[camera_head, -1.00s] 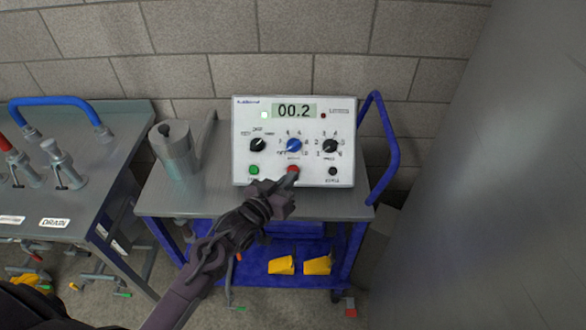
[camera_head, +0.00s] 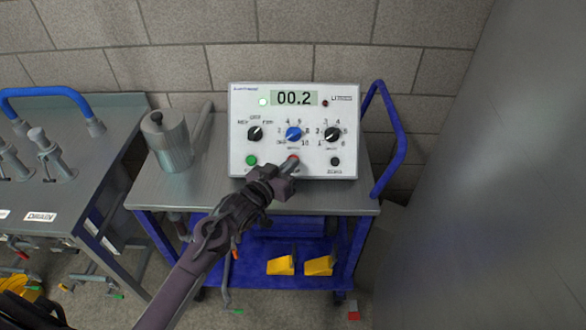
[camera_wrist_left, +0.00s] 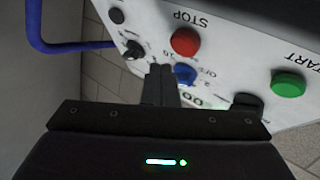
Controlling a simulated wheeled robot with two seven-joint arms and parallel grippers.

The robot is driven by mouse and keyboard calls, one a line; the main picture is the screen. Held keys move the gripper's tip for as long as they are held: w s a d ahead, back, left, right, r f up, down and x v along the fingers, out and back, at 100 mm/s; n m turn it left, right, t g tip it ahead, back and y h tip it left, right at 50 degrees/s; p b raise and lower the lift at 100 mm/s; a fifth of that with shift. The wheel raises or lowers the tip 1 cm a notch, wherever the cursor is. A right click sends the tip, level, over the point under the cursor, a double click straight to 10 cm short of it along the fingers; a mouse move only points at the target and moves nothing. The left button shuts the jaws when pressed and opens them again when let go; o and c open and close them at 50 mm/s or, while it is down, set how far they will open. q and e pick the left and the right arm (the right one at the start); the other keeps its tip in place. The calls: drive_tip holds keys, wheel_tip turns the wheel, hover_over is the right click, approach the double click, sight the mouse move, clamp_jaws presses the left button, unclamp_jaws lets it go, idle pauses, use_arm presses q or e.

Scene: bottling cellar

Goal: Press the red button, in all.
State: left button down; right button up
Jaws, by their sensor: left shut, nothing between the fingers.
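The red button (camera_head: 293,158) is on the lower middle of a white control box (camera_head: 237,130), partly hidden by my left gripper in the head view. In the left wrist view the red button (camera_wrist_left: 185,41), marked STOP, shows clear beside the fingertips. My left gripper (camera_head: 289,165) is shut and empty, its tips pointing at the box front close to the button. Its fingers also show in the wrist view (camera_wrist_left: 160,72). My right gripper is not in view.
A green START button (camera_head: 251,160), three knobs and a display (camera_head: 294,98) reading 00.2 are on the box. The box stands on a blue-framed cart (camera_head: 330,203) beside a grey metal can (camera_head: 172,145). A steel bench (camera_head: 80,160) is at left, a grey wall (camera_head: 490,170) at right.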

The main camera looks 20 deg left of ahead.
use_arm(q)
drive_tip(key=shift+w+a+f, duration=0.15)
drive_tip(key=shift+w+f, duration=0.2)
drive_tip(key=shift+w, duration=0.15)
idle(1.4)
drive_tip(key=shift+w+f, duration=0.1)
drive_tip(key=shift+f, duration=0.05)
drive_tip(key=shift+w+f+b, duration=0.15)
drive_tip(key=shift+w+b, duration=0.05)
drive_tip(key=shift+b, duration=0.1)
drive_tip(key=shift+w+a+f+b, duration=0.2)
drive_tip(key=shift+w+f+b, duration=0.1)
drive_tip(key=shift+f+b, duration=0.05)
idle(1.1)
drive_tip(key=shift+r, duration=0.1)
drive_tip(key=shift+s+d+r+p, duration=0.25)
drive_tip(key=shift+s+r+p, duration=0.35)
drive_tip(key=shift+p, duration=0.45)
